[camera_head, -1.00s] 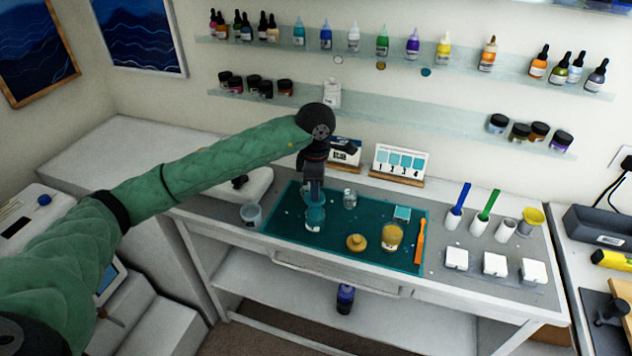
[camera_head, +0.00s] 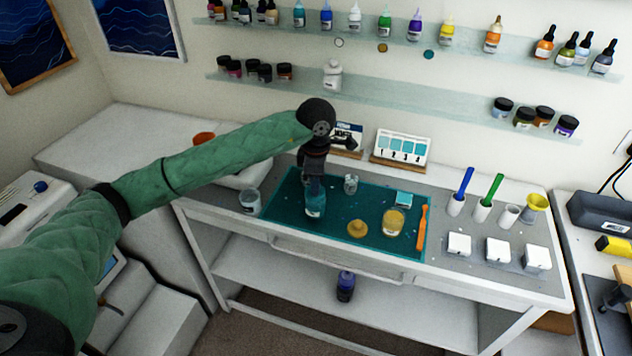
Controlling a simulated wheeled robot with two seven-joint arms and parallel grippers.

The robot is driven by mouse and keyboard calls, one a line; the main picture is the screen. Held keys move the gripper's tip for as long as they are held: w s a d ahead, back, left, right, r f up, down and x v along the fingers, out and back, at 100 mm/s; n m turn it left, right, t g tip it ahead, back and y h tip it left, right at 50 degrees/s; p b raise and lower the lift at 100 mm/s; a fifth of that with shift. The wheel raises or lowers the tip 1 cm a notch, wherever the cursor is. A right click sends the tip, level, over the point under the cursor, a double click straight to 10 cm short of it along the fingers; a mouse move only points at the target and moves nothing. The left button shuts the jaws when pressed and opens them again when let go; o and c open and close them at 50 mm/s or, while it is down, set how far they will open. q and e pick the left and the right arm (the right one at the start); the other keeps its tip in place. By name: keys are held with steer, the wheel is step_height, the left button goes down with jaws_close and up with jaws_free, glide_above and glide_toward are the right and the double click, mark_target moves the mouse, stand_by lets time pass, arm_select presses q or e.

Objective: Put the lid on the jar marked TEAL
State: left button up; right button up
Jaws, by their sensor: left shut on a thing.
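A teal jar (camera_head: 315,207) with a small pale label stands upright on the teal mat (camera_head: 280,222), left of the mat's middle. My left gripper (camera_head: 314,187) points straight down right over this jar. It is shut on the teal lid at the jar's top; its fingers mostly hide the lid. Whether lid and rim touch, I cannot tell. My right gripper is out of view.
A small clear container (camera_head: 351,184) stands behind the teal jar, and a grey cup (camera_head: 250,201) at the mat's left edge. An orange tool (camera_head: 422,228) lies at the mat's right side. Numbered swatch cards (camera_head: 402,147) stand behind. White blocks (camera_head: 459,244) sit farther right.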

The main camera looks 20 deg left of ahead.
arm_select(q)
steer(key=b, duration=0.3)
steer(key=shift+f, duration=0.15)
stand_by(3.4)
stand_by(0.3)
steer(key=o, duration=1.5)
steer(key=shift+r, duration=0.2)
steer(key=shift+r+p, duration=0.3)
steer(key=shift+r, duration=3.05)
jaws_close()
